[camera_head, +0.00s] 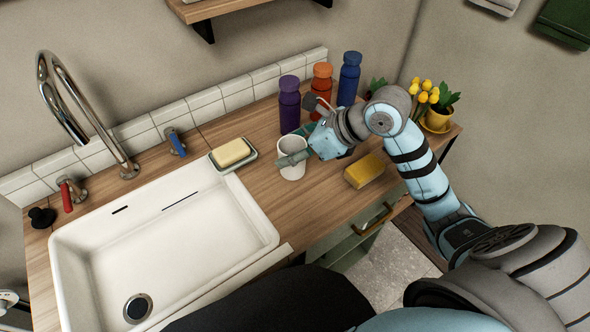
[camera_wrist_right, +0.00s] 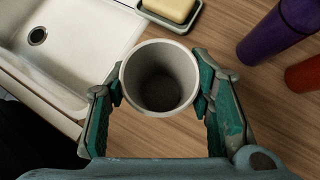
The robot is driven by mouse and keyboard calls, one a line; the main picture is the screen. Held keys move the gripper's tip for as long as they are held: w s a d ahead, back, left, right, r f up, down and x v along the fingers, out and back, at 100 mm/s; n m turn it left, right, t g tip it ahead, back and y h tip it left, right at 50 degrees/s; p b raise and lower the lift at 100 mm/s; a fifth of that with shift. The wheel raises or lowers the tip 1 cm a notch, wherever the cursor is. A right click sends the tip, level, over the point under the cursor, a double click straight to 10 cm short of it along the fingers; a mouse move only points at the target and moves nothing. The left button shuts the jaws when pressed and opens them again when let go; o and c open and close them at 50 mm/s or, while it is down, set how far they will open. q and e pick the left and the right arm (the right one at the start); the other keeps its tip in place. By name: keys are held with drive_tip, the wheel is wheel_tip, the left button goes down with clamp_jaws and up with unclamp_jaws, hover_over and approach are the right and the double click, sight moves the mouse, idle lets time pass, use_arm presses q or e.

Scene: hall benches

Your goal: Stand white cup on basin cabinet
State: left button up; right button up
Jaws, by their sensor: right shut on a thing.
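The white cup (camera_head: 292,170) is upright at the wooden top of the basin cabinet (camera_head: 318,196), just right of the basin. In the right wrist view the cup (camera_wrist_right: 160,78) shows from above, open and empty, with a finger on each side. My right gripper (camera_head: 294,157) is shut on the cup. Its fingers also show in the right wrist view (camera_wrist_right: 160,95). I cannot tell whether the cup's base touches the wood. My left gripper is not in view.
A soap bar on a dish (camera_head: 233,153) lies between the basin (camera_head: 160,240) and the cup. Purple (camera_head: 289,105), orange (camera_head: 321,88) and blue (camera_head: 349,78) bottles stand behind. A yellow sponge (camera_head: 364,171) lies to the right, and a yellow flowerpot (camera_head: 437,118) stands farther right.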

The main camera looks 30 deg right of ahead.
sight(303, 167)
drive_tip(key=f, duration=0.3)
drive_tip(key=f+b, duration=0.1)
drive_tip(key=f, duration=0.1)
drive_tip(key=shift+s+a+f, duration=0.1)
drive_tip(key=shift+s+f, duration=0.15)
drive_tip(key=shift+s, duration=0.1)
drive_tip(key=shift+f, duration=0.25)
drive_tip(key=shift+w, duration=0.15)
drive_tip(key=shift+f, duration=0.1)
drive_tip(key=o, duration=1.4)
drive_tip(key=shift+c, duration=0.2)
